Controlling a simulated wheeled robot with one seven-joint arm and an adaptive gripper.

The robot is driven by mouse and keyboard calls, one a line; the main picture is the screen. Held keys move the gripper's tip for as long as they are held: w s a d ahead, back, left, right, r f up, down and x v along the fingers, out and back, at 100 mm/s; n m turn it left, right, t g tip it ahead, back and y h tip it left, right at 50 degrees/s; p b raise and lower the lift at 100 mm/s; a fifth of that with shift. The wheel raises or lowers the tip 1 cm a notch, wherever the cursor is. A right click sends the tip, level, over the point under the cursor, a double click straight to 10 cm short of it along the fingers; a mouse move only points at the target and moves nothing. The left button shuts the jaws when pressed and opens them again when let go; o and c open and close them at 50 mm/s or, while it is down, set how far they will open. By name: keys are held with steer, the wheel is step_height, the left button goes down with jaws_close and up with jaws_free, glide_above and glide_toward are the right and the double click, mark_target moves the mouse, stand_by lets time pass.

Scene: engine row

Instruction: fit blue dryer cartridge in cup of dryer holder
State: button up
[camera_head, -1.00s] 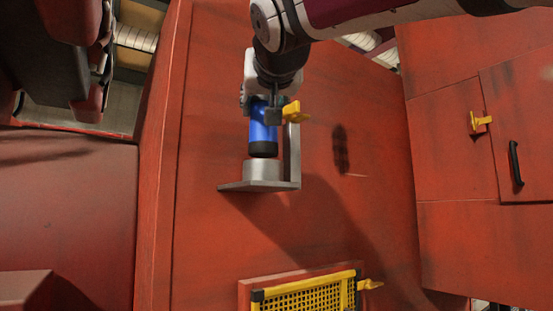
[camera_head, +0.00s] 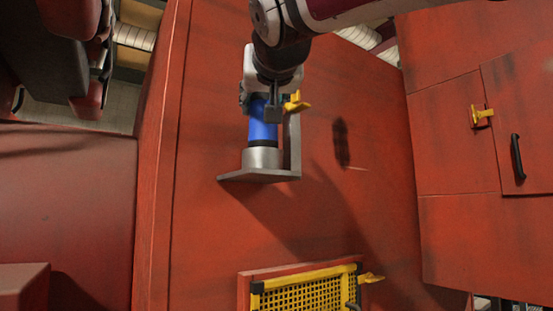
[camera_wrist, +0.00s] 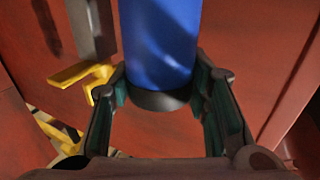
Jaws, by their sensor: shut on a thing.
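The blue dryer cartridge (camera_head: 263,130) stands upright at the grey metal cup (camera_head: 262,157) of the dryer holder (camera_head: 293,150). Its black lower end shows as a short band at the cup's rim, and the part below is hidden by the cup wall. My gripper (camera_head: 271,108) is shut on the cartridge's upper part. In the wrist view the blue cartridge (camera_wrist: 162,45) has its black near end between the two fingers of my gripper (camera_wrist: 160,85). The cup is not visible there.
A yellow lever (camera_head: 297,102) sits close beside my gripper at the holder's upright; it also shows in the wrist view (camera_wrist: 85,75). The red panel (camera_head: 210,220) lies behind. A yellow mesh guard (camera_head: 305,295) is below, and a black door handle (camera_head: 517,158) is at right.

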steer(key=shift+f+b, duration=1.4)
steer(key=shift+f, duration=0.1)
steer(key=o, duration=1.4)
steer(key=s+d, duration=0.2)
steer(key=s, duration=1)
